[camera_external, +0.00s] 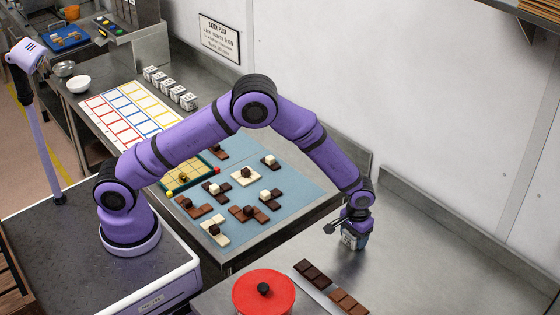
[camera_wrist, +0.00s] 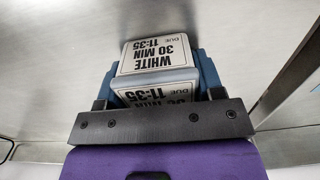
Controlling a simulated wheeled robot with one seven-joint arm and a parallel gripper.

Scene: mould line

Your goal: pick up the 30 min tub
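The 30 min tub (camera_wrist: 160,55) shows in the wrist view with a white label reading "WHITE 30 MIN DUE 11:35" on its top and on the side facing me. My gripper (camera_wrist: 157,85) has a blue finger on each side of the tub, and both fingers look pressed against it. In the external view my gripper (camera_external: 355,217) points down over the steel counter at the right, with the small grey-blue tub (camera_external: 352,241) at its end. The tub's lower part is hidden in the wrist view. I cannot tell whether it touches the counter.
A red lidded pot (camera_external: 264,294) and dark chocolate bars (camera_external: 313,273) are at the counter's front. A blue mat (camera_external: 290,185) with chocolate pieces lies left of my gripper. Several labelled white tubs (camera_external: 170,87) stand farther back. A wall runs behind; the counter right of my gripper is clear.

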